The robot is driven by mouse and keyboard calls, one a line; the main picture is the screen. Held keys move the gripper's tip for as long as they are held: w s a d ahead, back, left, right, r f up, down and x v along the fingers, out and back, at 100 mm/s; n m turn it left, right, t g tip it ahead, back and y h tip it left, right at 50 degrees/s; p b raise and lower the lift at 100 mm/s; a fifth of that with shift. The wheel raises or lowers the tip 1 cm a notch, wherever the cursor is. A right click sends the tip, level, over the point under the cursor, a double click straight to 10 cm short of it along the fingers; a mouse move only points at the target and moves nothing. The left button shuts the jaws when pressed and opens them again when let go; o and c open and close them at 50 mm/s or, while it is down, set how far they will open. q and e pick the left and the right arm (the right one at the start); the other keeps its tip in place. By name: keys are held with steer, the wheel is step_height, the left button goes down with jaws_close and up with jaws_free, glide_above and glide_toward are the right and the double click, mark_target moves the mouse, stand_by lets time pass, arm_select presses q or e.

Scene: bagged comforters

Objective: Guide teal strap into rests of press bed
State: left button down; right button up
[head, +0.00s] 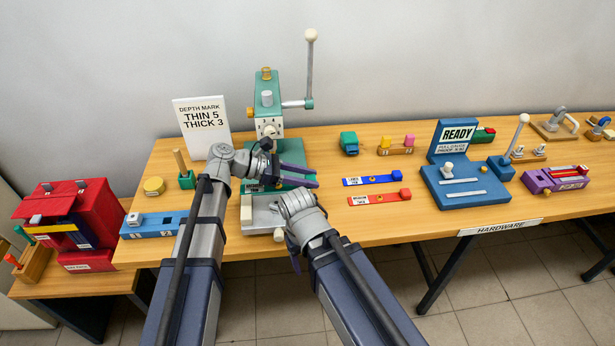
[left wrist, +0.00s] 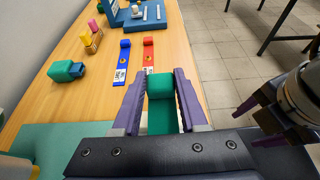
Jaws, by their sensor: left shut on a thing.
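The teal strap (left wrist: 161,118) shows in the left wrist view with its thick teal end block (left wrist: 160,86) between the purple fingers. My left gripper (head: 316,176) is shut on that block, in front of the teal press (head: 268,97). In the head view the strap is hard to tell from the teal press base (head: 295,152). The grey press bed (head: 259,217) is partly hidden by my arms, and its rests cannot be made out. My right gripper (head: 293,253) points down at the table's front edge; in the left wrist view its fingers (left wrist: 262,120) stand apart and empty.
A blue strap (head: 372,181) and a red strap (head: 376,199) lie right of the press. A blue READY gauge (head: 468,186) stands farther right. A blue block fixture (head: 152,224) and a red cabinet (head: 72,222) are at left. A depth sign (head: 201,128) stands behind.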

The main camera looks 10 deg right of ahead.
arm_select(q)
step_height(320, 180, down, 6)
steer(key=b, duration=0.5)
steer(key=shift+r, duration=0.25)
steer(key=shift+a, duration=0.15)
stand_by(0.3)
steer(key=shift+a+f+b, duration=0.1)
steer(key=shift+a+b, duration=0.2)
steer(key=shift+a, duration=0.1)
steer(key=shift+f, duration=0.2)
stand_by(0.3)
jaws_free()
stand_by(0.5)
steer(key=shift+a+r, duration=0.1)
steer(key=shift+r, duration=0.05)
stand_by(0.3)
